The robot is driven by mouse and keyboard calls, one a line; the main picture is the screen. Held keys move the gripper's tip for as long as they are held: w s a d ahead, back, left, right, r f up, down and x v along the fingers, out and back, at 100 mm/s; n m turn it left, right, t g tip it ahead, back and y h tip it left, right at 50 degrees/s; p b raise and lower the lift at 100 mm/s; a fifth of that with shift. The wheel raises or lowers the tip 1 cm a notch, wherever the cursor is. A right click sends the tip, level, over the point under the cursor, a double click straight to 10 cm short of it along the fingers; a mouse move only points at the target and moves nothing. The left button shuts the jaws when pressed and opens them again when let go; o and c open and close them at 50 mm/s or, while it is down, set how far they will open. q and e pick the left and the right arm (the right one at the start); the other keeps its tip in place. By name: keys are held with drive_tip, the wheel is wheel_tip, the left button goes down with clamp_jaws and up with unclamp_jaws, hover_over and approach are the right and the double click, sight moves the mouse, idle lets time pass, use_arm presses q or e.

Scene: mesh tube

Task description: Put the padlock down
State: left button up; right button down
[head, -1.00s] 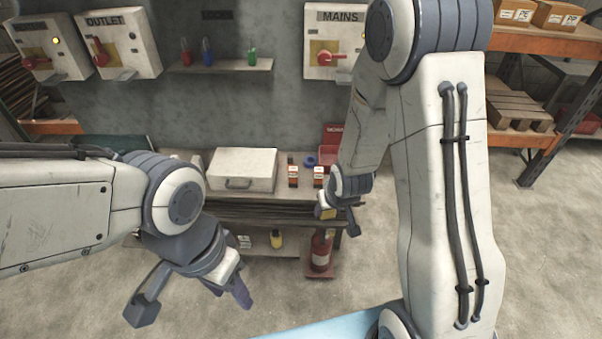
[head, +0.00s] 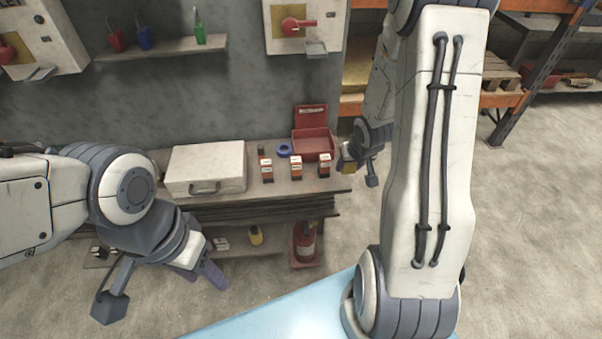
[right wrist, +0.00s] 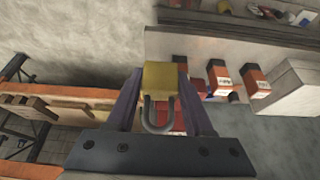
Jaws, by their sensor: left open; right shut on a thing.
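The padlock (right wrist: 160,80) has a yellow body and a grey shackle. It is between the two fingers of my right gripper (right wrist: 160,100), which is shut on it, with the shackle toward the palm in the right wrist view. In the head view, my right gripper (head: 360,174) holds the padlock (head: 347,166) beside the right end of the workbench (head: 270,196). I cannot tell its height over the bench. My left gripper (head: 162,290) is open and empty at the lower left, in front of the bench.
On the bench are a white case (head: 206,166), several small orange-and-white boxes (head: 296,167), a blue ring (head: 284,150) and an open red box (head: 313,145). A wall shelf (head: 160,48) carries red, blue and green padlocks.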

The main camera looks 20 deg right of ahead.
wheel_tip(320, 180, down, 3)
drive_tip(key=w+a+b, duration=0.2)
drive_tip(key=w+a, duration=0.1)
drive_tip(key=p, duration=0.3)
hover_over(310, 182)
drive_tip(key=s, duration=0.2)
drive_tip(key=f, duration=0.3)
drive_tip(key=shift+w+a+f, duration=0.2)
drive_tip(key=shift+a, duration=0.05)
wheel_tip(310, 182, down, 4)
use_arm(q)
drive_tip(key=shift+r, duration=0.15)
use_arm(e)
drive_tip(key=shift+f, duration=0.1)
drive_tip(key=shift+f, duration=0.2)
drive_tip(key=shift+c, duration=1.4)
unclamp_jaws()
drive_tip(key=shift+r, duration=0.15)
